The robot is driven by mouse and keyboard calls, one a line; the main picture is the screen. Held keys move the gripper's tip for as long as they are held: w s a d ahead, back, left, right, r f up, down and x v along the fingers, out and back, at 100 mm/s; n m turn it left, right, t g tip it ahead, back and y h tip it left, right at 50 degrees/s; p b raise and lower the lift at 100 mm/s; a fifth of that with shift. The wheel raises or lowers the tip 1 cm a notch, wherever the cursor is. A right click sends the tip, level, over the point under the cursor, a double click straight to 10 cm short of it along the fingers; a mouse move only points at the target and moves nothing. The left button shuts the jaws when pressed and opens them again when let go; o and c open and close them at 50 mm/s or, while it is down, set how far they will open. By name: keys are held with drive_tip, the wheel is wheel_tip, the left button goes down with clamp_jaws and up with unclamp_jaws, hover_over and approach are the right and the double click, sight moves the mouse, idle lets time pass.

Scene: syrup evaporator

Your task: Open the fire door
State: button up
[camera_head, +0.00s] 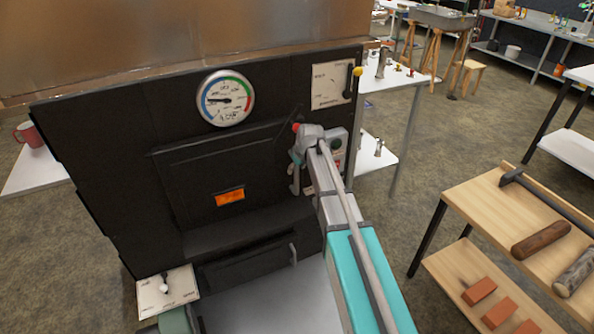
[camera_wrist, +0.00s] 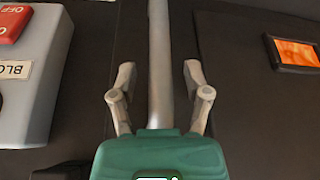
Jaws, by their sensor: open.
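The fire door (camera_head: 185,185) is a black panel with a small glowing orange window (camera_head: 230,197) on the front of the evaporator; it looks shut. In the wrist view the orange window (camera_wrist: 295,53) is at the upper right, with the dark door around it. A grey metal bar handle (camera_wrist: 158,30) runs down from the top of the wrist view, between the fingers of my gripper (camera_wrist: 160,75). The fingers are open, with a gap on each side of the bar. In the head view my gripper (camera_head: 298,155) is at the door's right side and hides the handle there.
A grey control box (camera_wrist: 35,75) with a red OFF button stands close left of my gripper in the wrist view. A round gauge (camera_head: 226,98) is above the door. A lower black drawer (camera_head: 245,270) has its own handle. A wooden bench (camera_head: 500,205) with tools stands right.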

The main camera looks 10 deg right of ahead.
clamp_jaws()
idle(0.3)
